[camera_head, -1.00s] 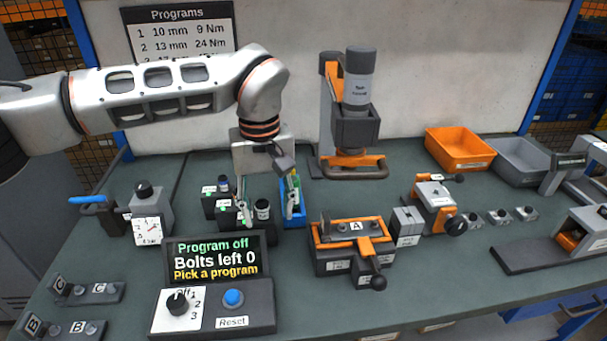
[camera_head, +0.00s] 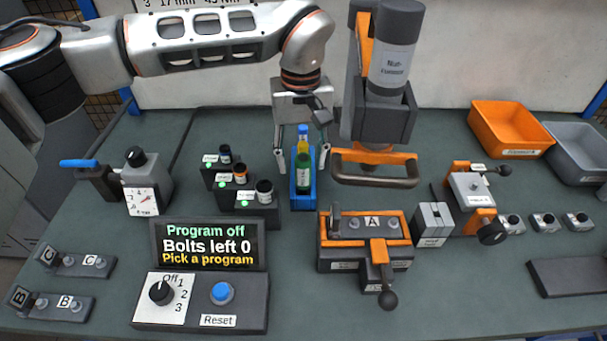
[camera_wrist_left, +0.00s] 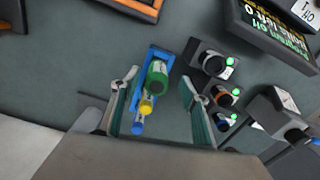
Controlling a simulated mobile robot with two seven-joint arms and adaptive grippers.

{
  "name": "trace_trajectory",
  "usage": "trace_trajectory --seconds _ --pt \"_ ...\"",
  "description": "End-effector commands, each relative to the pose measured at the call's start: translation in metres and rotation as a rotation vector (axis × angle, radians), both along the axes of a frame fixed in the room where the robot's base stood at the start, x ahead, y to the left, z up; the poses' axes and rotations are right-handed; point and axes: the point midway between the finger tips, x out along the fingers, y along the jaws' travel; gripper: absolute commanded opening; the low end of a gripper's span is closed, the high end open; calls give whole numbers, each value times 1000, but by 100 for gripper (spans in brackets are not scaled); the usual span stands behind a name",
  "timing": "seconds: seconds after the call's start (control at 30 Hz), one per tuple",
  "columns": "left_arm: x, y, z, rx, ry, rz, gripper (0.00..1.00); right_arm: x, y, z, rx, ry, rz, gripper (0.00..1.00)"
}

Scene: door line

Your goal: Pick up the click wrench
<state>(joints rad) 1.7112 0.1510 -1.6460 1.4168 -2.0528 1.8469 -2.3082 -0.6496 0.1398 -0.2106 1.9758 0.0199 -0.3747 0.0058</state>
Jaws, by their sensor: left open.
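No tool in view can be named for certain as the click wrench. A dark item with a blue handle (camera_head: 80,163) stands at the left of the bench beside a grey dial box (camera_head: 143,190); I cannot tell whether it is the wrench. My left gripper (camera_head: 304,168) points down, open and empty, with its fingers apart on either side of a narrow blue tray (camera_head: 303,204). The left wrist view shows the same tray (camera_wrist_left: 139,105) between the fingers. My right gripper is out of view.
Dark socket holders (camera_head: 247,208) with green lights stand left of the tray. An orange clamp fixture (camera_head: 340,268) is to its right front, and a tall press-like stand (camera_head: 383,125) to its right. The program panel (camera_head: 208,243) stands in front. Orange (camera_head: 510,130) and grey bins are at back right.

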Motion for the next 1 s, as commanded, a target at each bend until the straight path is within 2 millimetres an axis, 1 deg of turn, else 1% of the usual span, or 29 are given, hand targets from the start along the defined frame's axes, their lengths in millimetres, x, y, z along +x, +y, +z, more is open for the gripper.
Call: trace_trajectory --seconds 0.03,0.1,0.23,0.37,0.57,0.6,0.67,0.7,0.73,0.77,1.0 --pt "0 -1 -8 -1 4 0 45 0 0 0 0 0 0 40" --pt "3 -3 -19 -1 5 0 45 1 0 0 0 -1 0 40" --pt "4 -3 -36 1 3 0 45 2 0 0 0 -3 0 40" --pt "5 -3 -42 0 1 0 45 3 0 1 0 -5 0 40" --pt "5 -2 -42 0 0 0 45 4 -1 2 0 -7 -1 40" --pt "5 -2 -42 0 0 0 40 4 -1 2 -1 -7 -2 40" --pt "5 -2 -42 0 0 0 24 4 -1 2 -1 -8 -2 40" --pt "5 -2 -42 0 0 0 14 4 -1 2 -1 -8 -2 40" --pt "5 -2 -42 0 0 0 6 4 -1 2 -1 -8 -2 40" --pt "5 -2 -42 0 0 0 4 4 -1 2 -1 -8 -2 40" --pt "5 -3 -42 0 0 0 4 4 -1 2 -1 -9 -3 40"
